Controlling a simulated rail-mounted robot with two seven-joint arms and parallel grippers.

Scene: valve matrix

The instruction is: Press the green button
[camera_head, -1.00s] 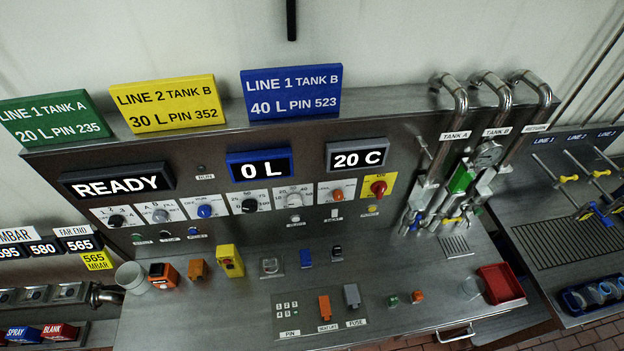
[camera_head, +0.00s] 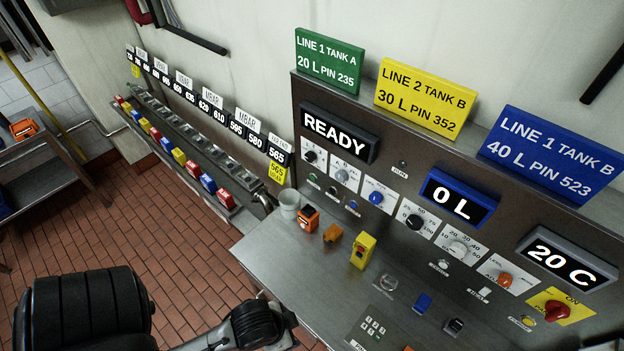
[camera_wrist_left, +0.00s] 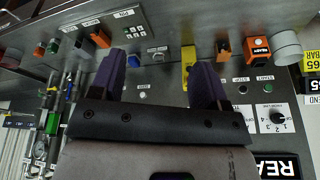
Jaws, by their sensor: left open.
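A small green button (camera_head: 313,177) sits low on the upright steel panel, below the leftmost selector knob, in the head view. In the left wrist view, which is upside down, a green button (camera_wrist_left: 265,87) sits by a START label at the right. Another small green button (camera_wrist_left: 38,52) is on the counter beside an orange one at the far left of that view. My left gripper (camera_wrist_left: 158,82) is open and empty, its two purple fingers in front of the counter and panel. The green button by START is right of both fingers, apart from them. My right gripper is not in view.
The counter holds a white cup (camera_head: 289,204), an orange device (camera_head: 308,217), an orange block (camera_head: 332,232) and a yellow box (camera_head: 362,250). A READY display (camera_head: 339,134) and several knobs are on the panel. Brick floor lies left of the counter.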

